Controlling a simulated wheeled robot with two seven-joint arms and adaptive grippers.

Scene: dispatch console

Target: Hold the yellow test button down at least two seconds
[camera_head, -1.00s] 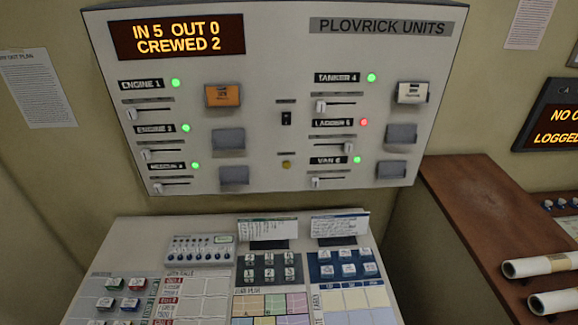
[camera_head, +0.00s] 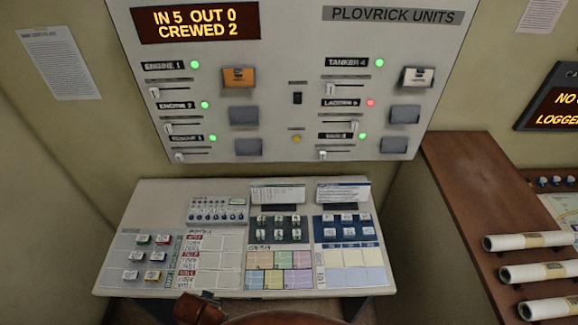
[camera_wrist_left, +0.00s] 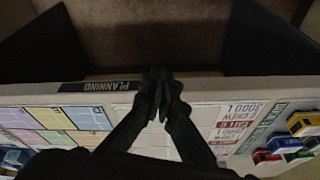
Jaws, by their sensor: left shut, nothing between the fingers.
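The yellow test button (camera_head: 297,139) is a small round button low in the middle column of the grey wall panel (camera_head: 283,75), under a black switch (camera_head: 297,98). It shows only in the head view, with nothing in front of it. My left gripper (camera_wrist_left: 160,95) shows in the left wrist view with its dark fingers together and empty. It is over the sloping desk's edge, by the "PLANNING" label (camera_wrist_left: 112,87), away from the button. The left gripper does not show clearly in the head view. My right gripper is in neither view.
The sloping desk (camera_head: 112,285) below the panel carries keys, cards and coloured squares. Sliders, lamps and covered buttons flank the yellow button. A brown side table (camera_head: 470,175) with paper rolls (camera_head: 530,241) stands at right.

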